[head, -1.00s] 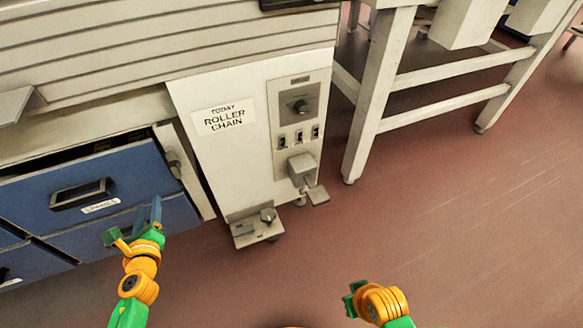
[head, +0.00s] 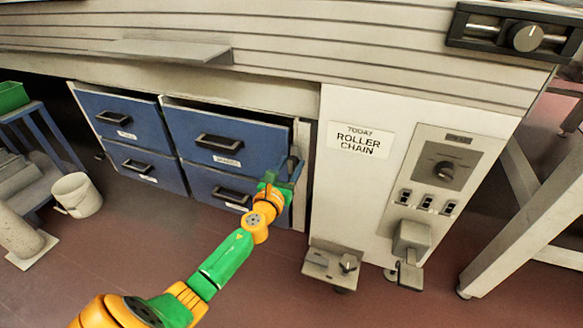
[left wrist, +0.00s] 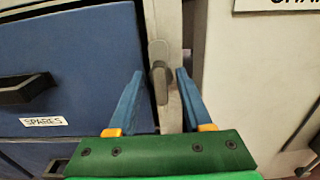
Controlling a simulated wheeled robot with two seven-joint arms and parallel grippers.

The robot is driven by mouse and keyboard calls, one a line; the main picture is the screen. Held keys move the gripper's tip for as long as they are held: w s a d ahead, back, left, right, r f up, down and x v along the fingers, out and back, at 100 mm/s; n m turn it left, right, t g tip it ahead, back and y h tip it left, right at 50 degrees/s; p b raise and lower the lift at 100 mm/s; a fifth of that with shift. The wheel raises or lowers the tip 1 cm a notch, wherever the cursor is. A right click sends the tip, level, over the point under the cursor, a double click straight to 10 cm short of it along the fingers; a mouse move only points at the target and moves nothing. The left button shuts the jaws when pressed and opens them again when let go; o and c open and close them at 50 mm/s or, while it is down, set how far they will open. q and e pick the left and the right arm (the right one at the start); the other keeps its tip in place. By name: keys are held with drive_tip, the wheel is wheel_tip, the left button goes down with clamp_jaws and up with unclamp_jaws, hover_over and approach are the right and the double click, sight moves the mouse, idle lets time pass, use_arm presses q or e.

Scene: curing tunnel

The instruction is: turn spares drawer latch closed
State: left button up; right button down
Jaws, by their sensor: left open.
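The spares drawer (head: 235,133) is a blue front with a black handle; its SPARES label (left wrist: 43,121) reads clearly in the left wrist view. The latch (left wrist: 160,78) is a small grey lever on the pale post just right of the drawer, standing roughly upright in that view. My left gripper (head: 284,170) is at the drawer's right edge. In the left wrist view its blue fingers (left wrist: 160,73) are open, one on each side of the latch, with visible gaps. In the head view the gripper hides the latch. My right gripper is out of view.
More blue drawers (head: 125,118) stand to the left and below. A white panel (head: 350,190) with a dial and switches (head: 427,202) is close on the right. A shelf (head: 165,50) juts out above. A white bucket (head: 77,195) stands on the floor at left.

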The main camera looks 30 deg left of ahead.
use_arm(q)
drive_tip(key=shift+c, duration=0.2)
clamp_jaws()
